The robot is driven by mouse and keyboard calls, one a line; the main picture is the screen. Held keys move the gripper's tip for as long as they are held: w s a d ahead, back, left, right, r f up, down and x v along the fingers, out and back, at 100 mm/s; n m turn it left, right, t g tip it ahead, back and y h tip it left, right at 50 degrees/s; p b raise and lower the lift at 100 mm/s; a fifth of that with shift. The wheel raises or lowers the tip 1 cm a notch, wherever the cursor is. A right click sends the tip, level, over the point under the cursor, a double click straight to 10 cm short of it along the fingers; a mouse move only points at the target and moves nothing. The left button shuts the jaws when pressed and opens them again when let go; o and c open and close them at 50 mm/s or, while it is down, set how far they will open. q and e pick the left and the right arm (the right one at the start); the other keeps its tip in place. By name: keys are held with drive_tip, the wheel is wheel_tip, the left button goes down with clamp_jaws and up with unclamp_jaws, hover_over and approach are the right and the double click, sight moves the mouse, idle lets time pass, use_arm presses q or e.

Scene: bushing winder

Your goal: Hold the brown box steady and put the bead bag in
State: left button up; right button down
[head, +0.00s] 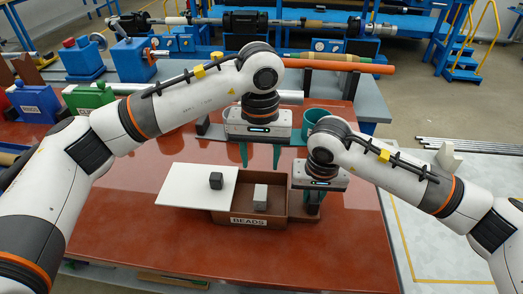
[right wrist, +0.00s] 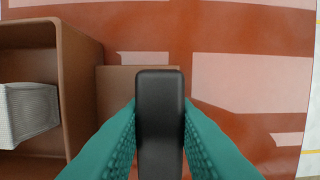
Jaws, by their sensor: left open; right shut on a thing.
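The brown box (head: 222,217), with a BEADS label on its front, stands on the red-brown table. A white panel (head: 181,190) with a dark knob (head: 216,180) covers its left part. The grey-white bead bag (head: 261,197) lies inside the open part; the right wrist view shows it too (right wrist: 30,112), next to the box wall (right wrist: 80,75). My left gripper (head: 260,160) is open and empty above and behind the box. My right gripper (head: 313,203) is shut on a black upright handle (right wrist: 159,110) on a brown ledge (right wrist: 112,85) at the box's right end.
A teal cup (head: 314,117) stands behind my right gripper. An orange rod (head: 345,66) lies across the back. The table (head: 240,262) in front of the box is clear.

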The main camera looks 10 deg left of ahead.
drive_tip(key=c, duration=1.1)
unclamp_jaws()
drive_tip(key=shift+r, duration=0.15)
